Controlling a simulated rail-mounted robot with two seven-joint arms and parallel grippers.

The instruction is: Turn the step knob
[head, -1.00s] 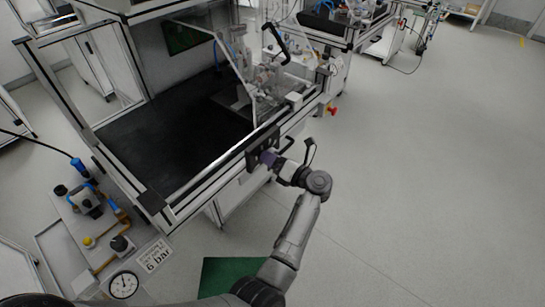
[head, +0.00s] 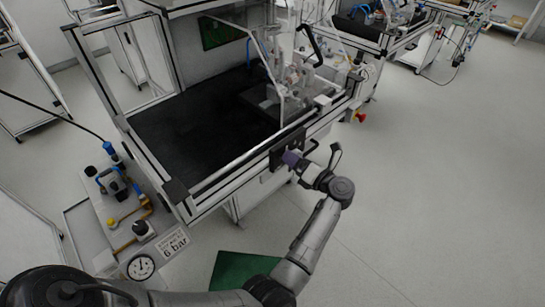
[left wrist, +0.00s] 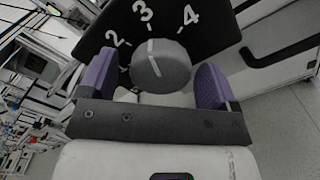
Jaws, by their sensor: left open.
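The step knob (left wrist: 160,66) is a round grey knob with a white pointer line on a black panel (left wrist: 205,30) in the left wrist view. The white numbers 2, 3 and 4 show around it, and the pointer is turned roughly towards the 3. My left gripper (left wrist: 157,86) is open, with one purple finger on each side of the knob and a gap visible on both sides. In the head view my left gripper (head: 291,158) is at the dark panel on the front edge of the bench, and it hides the knob there. My right gripper is not in view.
The bench (head: 215,188) has a metal frame, a black top and a clear guard (head: 266,75). A pressure gauge (head: 141,267) and a "6 bar" sign (head: 173,243) are at lower left. A green mat (head: 240,268) lies on the floor. The floor at right is clear.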

